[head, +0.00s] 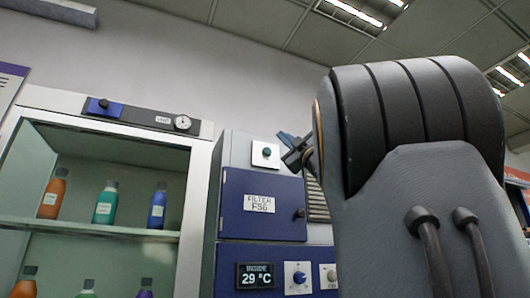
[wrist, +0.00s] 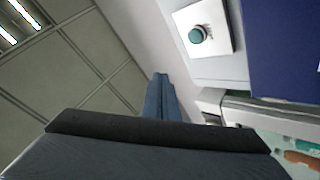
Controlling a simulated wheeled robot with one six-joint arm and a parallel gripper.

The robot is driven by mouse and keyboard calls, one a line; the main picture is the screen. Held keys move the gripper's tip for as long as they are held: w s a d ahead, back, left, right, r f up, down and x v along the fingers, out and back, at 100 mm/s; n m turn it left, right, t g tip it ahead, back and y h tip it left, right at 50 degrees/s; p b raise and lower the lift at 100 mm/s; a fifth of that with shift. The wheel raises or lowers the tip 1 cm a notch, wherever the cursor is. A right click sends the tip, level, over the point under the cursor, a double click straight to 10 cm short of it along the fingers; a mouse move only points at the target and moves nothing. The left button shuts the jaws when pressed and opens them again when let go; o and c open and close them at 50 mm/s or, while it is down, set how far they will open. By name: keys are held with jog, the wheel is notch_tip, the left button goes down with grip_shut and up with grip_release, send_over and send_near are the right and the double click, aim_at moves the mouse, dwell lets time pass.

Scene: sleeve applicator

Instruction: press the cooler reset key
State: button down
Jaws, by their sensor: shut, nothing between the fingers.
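A round teal key (head: 266,152) sits on a square white plate near the top of the blue and grey cooler unit. It also shows in the wrist view (wrist: 197,35), with a dark ring around it. I cannot read any label on it. My gripper (head: 284,137) is just right of the plate in the head view, partly hidden by my arm. In the wrist view its blue fingers (wrist: 157,78) are shut together and empty. The fingertips are below and left of the key there and appear apart from it.
A cabinet (head: 195,215) with bottles on shelves stands to the left. My arm covers much of the head view's right side.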

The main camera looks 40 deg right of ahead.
aim_at(268, 151)
jog(key=shift+h, duration=0.3)
jog(key=shift+w+d+p, duration=0.4)
jog(key=shift+w+d, duration=0.05)
jog(key=shift+w, duration=0.95)
jog(key=shift+w+d+p, duration=0.35)
jog(key=shift+w+d, duration=0.05)
jog(key=shift+w, duration=0.95)
jog(key=shift+w+d+p, duration=0.4)
jog(key=shift+w+d, duration=0.05)
jog(key=shift+w, duration=0.95)
jog(key=shift+w+d, duration=0.1)
jog(key=shift+w, duration=0.3)
jog(key=shift+w+d, duration=0.1)
jog(key=shift+w, duration=0.3)
jog(key=shift+s+a+f+b, duration=0.1)
jog(key=shift+s+a+b, duration=0.1)
jog(key=shift+s+b, duration=0.45)
jog(key=shift+s, duration=0.2)
